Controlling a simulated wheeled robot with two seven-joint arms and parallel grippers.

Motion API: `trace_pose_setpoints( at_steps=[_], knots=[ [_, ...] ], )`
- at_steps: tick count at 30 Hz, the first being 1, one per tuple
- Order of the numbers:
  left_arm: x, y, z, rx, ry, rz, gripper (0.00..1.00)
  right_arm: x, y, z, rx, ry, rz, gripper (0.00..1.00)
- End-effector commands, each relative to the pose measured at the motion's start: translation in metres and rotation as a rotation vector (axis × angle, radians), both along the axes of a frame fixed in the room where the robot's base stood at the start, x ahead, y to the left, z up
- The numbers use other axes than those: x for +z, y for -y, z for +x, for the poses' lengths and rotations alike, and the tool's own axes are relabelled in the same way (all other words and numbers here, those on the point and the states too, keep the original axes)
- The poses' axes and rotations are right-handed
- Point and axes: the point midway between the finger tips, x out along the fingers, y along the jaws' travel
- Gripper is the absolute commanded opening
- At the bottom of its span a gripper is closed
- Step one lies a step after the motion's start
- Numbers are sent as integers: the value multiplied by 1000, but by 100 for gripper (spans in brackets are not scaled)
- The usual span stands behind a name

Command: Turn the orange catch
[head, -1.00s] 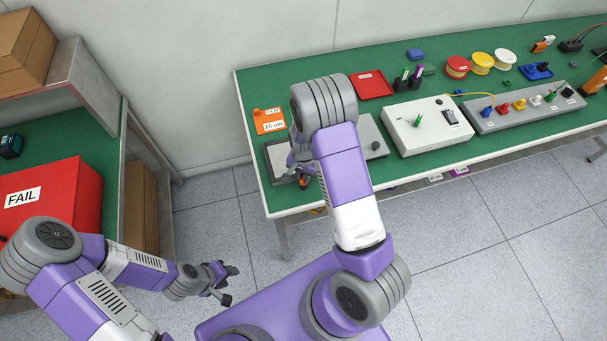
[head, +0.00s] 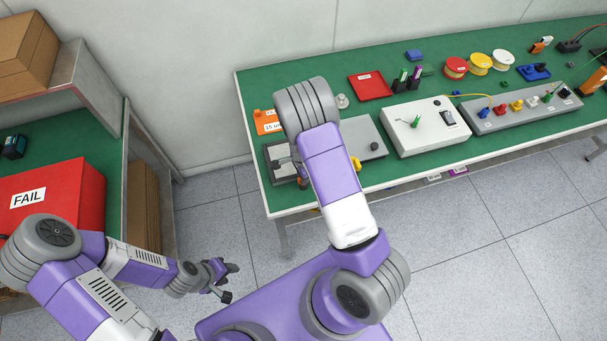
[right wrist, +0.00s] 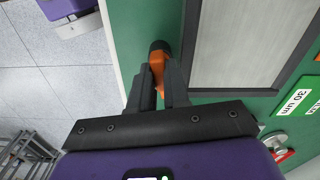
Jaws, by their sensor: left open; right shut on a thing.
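In the right wrist view the orange catch (right wrist: 157,64) has a dark round end and lies on the green bench top beside the dark-edged frame (right wrist: 191,40). My right gripper (right wrist: 160,82) is shut on the catch. The fingers cover its lower part. In the head view my right forearm hides most of that spot, and the grey frame plate (head: 366,130) shows on both sides of the arm. My left gripper (head: 226,281) is open and empty, low over the floor near the left shelf.
A yellow part (head: 356,164) and a black knob (head: 374,146) lie at the plate's right. A white switch box (head: 428,135) and grey terminal strip stand further right. A red FAIL bin (head: 70,195) sits on the left shelf. Open floor lies before the bench.

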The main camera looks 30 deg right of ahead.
Motion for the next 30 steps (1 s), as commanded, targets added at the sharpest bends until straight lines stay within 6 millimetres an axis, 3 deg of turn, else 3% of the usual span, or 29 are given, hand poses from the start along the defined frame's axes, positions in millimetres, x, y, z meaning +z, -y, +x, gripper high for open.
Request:
trace_pose_setpoints(
  at_steps=[16, 17, 21, 30],
  knots=[
    [1, 0, 0, 0, 0, 0, 43, 0, 0, 0, -25, 1, 0, 0],
    [1, 0, 0, 0, 0, 0, 43, 0, 0, 0, -25, 1, 0, 20],
    [1, 0, 0, 0, 0, 0, 43, 0, 0, 0, -24, 1, 0, 42],
    [1, 0, 0, 0, 0, 0, 43, 2, 0, 0, -22, 1, 0, 42]
  ],
)
